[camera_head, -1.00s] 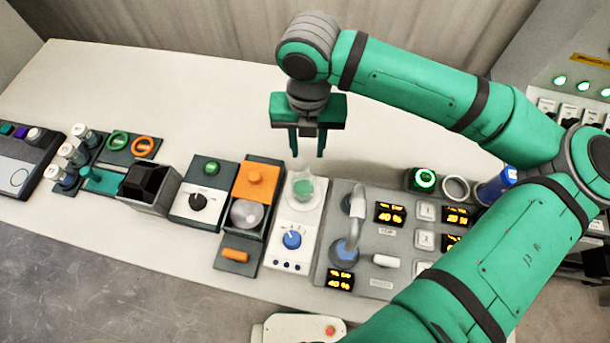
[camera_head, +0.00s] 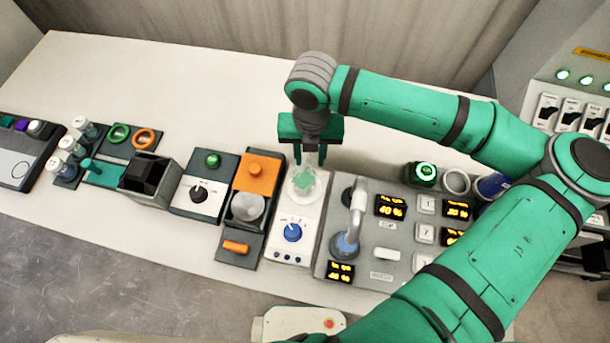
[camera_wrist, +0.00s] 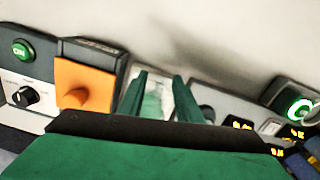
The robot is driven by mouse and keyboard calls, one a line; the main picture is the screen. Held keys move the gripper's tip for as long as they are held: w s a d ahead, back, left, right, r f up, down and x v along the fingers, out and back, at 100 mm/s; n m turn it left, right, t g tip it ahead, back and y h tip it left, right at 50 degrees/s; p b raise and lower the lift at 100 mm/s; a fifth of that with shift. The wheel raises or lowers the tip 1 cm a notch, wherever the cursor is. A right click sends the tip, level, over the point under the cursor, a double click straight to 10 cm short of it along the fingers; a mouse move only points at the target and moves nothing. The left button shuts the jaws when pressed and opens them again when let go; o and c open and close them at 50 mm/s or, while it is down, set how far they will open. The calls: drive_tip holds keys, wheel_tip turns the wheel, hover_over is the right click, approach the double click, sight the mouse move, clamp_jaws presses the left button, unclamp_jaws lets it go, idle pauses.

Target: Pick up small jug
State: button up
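The small jug (camera_head: 305,184), clear with pale green contents, stands on the white unit with a blue knob (camera_head: 292,233). My gripper (camera_head: 310,158) is open, with its green fingers pointing down at the jug's upper, far side. In the wrist view the jug (camera_wrist: 152,108) shows pale between the two spread fingers (camera_wrist: 160,92). The gripper body hides its lower part there. I cannot tell whether either finger touches the jug.
To the left is the orange-topped unit (camera_head: 257,172) with a round clear vessel (camera_head: 247,207). To the right is a grey panel (camera_head: 375,242) with a curved spout (camera_head: 356,205) and lit displays. The bench (camera_head: 190,90) behind is clear.

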clamp_jaws()
drive_tip(key=shift+w+r, duration=0.1)
